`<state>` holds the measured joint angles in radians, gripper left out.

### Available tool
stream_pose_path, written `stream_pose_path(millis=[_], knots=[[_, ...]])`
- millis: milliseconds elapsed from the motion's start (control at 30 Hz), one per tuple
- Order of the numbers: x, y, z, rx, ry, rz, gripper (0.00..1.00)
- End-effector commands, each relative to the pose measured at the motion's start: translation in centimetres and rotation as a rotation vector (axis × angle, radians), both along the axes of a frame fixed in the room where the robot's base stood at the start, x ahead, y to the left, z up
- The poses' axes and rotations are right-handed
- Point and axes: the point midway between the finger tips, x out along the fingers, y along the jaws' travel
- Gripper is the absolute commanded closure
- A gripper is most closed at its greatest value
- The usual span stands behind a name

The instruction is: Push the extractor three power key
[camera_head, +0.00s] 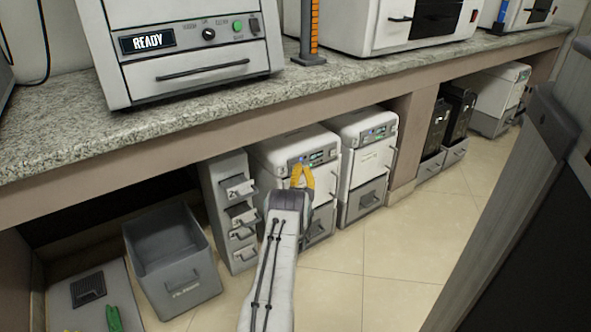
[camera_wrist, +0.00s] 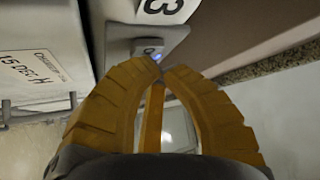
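In the wrist view a white label reading "3" (camera_wrist: 160,8) is at the top. Just below it is a small grey power key (camera_wrist: 148,47) with a round mark and a bluish light beside it. My gripper (camera_wrist: 162,67) has its yellow fingertips drawn together just below the key; I cannot tell whether they touch it. In the head view my gripper (camera_head: 304,170) is in front of the control panel of a white under-counter unit (camera_head: 275,152). The key cannot be made out there.
A second white unit (camera_head: 365,135) stands to the right, and a narrow grey drawer stack (camera_head: 228,200) to the left. A grey open bin (camera_head: 178,290) is farther left. The granite counter (camera_head: 190,130) overhangs them. The tiled floor (camera_head: 385,255) at right is clear.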

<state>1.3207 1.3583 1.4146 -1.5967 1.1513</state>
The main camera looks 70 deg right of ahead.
Motion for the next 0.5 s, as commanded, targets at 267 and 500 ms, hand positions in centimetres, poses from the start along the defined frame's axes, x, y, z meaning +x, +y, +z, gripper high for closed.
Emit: stream_pose_path(millis=[267,500], knots=[[0.22,-0.15,-0.03,0.0,0.001,0.002,1.0],[0.42,-0.31,0.01,-0.002,0.002,0.005,1.0]])
